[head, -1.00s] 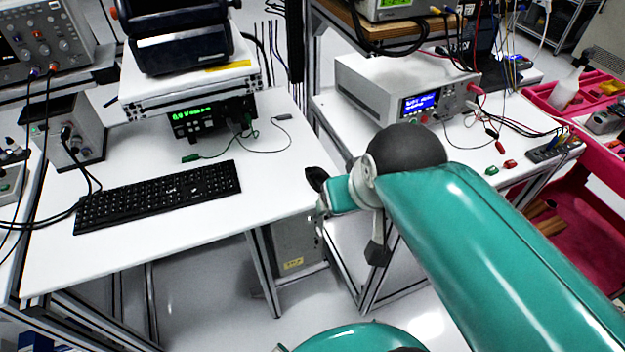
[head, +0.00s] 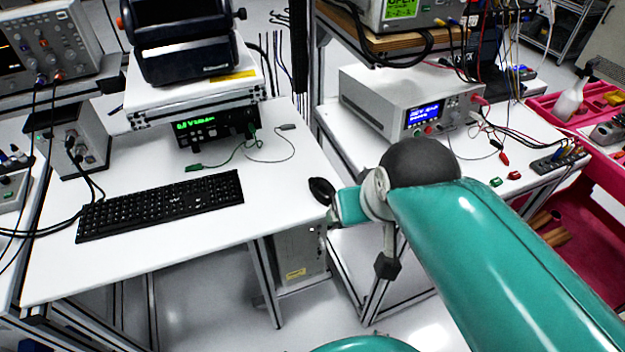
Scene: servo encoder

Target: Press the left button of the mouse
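A small black rounded object, which looks like the mouse (head: 321,188), sits at the right edge of the white table, right of the black keyboard (head: 162,206). Its buttons are too small to make out. My teal arm comes in from the lower right, and its short far link ends close beside the mouse in the picture. I cannot tell whether they touch. My gripper (head: 331,216) is hardly visible at that end, partly hidden by my own arm, and its fingers cannot be made out.
The white table (head: 262,205) is clear between keyboard and mouse. A black power supply (head: 215,128) with a green display and thin leads stands behind. A grey bench instrument (head: 405,98) stands on the right-hand bench, beyond a gap. A pink cart (head: 585,205) is far right.

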